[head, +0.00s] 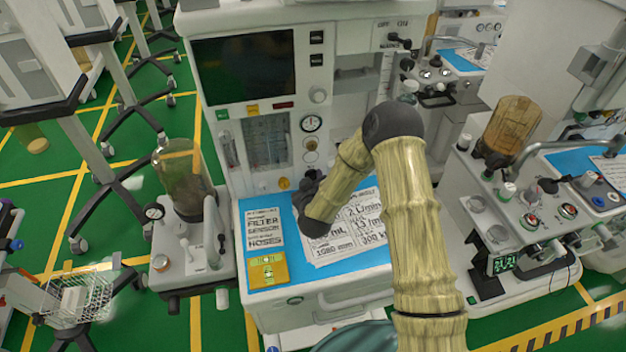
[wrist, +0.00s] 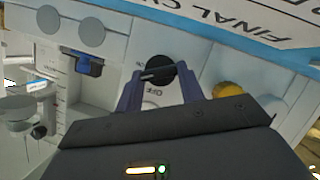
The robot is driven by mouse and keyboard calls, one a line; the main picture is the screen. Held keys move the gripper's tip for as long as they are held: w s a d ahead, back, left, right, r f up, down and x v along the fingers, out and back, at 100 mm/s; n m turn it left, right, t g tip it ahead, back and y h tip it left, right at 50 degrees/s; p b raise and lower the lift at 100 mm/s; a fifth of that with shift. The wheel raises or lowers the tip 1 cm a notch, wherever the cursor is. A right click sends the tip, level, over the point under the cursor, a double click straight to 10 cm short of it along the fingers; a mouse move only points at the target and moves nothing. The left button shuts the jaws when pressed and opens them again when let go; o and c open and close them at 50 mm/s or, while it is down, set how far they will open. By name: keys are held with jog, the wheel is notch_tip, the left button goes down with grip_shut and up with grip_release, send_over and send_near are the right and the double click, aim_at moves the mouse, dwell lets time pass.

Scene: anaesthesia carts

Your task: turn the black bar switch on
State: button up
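The black bar switch (wrist: 159,72) is a round black knob with a raised bar, on a pale panel in the wrist view. Its bar lies nearly level in that picture, and a label that seems to read OFF shows just below it. My gripper (wrist: 160,76) has its two dark blue fingers apart, one on each side of the knob. I cannot tell whether they touch it. In the head view my gripper (head: 311,185) is at the lower front of the cart's panel and hides the switch.
A yellow knob (wrist: 228,90) sits beside the switch, close to one finger. A blue clip-like part (wrist: 90,66) is on the other side. Below my gripper is a blue worktop (head: 283,222) with printed sheets. A glass canister (head: 184,174) stands left of the cart.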

jog(key=shift+a, duration=0.15)
jog(key=shift+c, duration=0.7)
jog(key=shift+d+m+g+y+b, duration=0.3)
jog(key=shift+m+y+b, duration=0.4)
jog(key=shift+m+b, duration=0.45)
jog(key=shift+m+g+y+b, duration=0.3)
jog(key=shift+m+y+b, duration=0.2)
jog(key=shift+m+b, duration=0.3)
jog(key=shift+r, duration=0.1)
jog(key=o, duration=1)
jog(key=shift+d, duration=0.1)
